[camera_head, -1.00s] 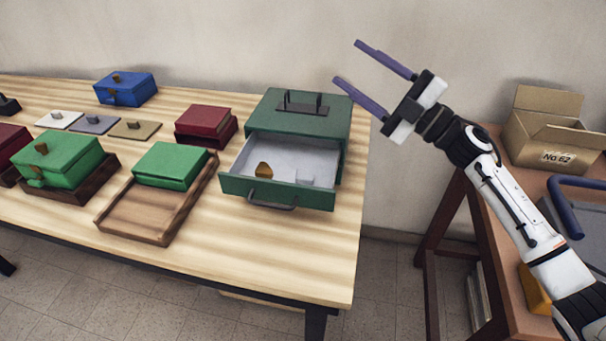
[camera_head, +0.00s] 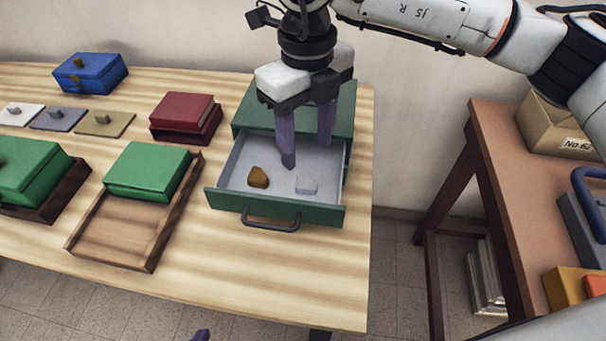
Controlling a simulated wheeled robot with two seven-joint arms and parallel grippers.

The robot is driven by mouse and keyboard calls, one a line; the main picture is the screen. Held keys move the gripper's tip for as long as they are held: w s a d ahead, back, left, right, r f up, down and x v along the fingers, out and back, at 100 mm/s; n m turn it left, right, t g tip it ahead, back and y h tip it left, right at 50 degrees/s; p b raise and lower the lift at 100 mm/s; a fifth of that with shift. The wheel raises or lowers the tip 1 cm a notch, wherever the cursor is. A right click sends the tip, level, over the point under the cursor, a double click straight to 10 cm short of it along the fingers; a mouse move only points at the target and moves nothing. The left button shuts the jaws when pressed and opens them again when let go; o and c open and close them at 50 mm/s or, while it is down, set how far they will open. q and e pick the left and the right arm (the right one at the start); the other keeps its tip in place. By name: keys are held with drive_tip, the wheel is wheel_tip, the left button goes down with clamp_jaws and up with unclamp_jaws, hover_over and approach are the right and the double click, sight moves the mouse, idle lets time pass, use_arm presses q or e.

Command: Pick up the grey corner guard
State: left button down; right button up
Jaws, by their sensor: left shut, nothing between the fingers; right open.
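A pale grey piece (camera_head: 306,185), which looks like the grey corner guard, lies on the floor of the open green drawer (camera_head: 275,212), on its right side. A brown corner piece (camera_head: 258,177) lies to its left. My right gripper (camera_head: 306,155) is open and empty, pointing down over the drawer, its purple fingers spread. In the picture its fingertips are just behind and above the grey piece; I see no contact. Only the purple tip of my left gripper (camera_head: 200,336) shows at the bottom edge, away from the table things.
The green cabinet body (camera_head: 345,105) stands close behind my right gripper. A green box (camera_head: 148,171) on a wooden tray (camera_head: 115,233) and a dark red box (camera_head: 184,118) stand to the left. A side table with a cardboard box (camera_head: 555,125) is at right.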

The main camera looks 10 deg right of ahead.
sight(303, 183)
wheel_tip(303, 183, down, 3)
drive_tip(key=shift+s, duration=0.15)
drive_tip(key=f, duration=0.1)
drive_tip(key=f+p, duration=0.1)
drive_tip(key=f, duration=0.2)
drive_tip(key=shift+a+f+p, duration=0.15)
drive_tip(key=shift+a+p, duration=0.15)
drive_tip(key=shift+f, duration=0.5)
drive_tip(key=c, duration=0.3)
use_arm(q)
drive_tip(key=shift+s+r, duration=0.1)
drive_tip(key=shift+r, duration=0.75)
use_arm(e)
drive_tip(key=c, duration=0.8)
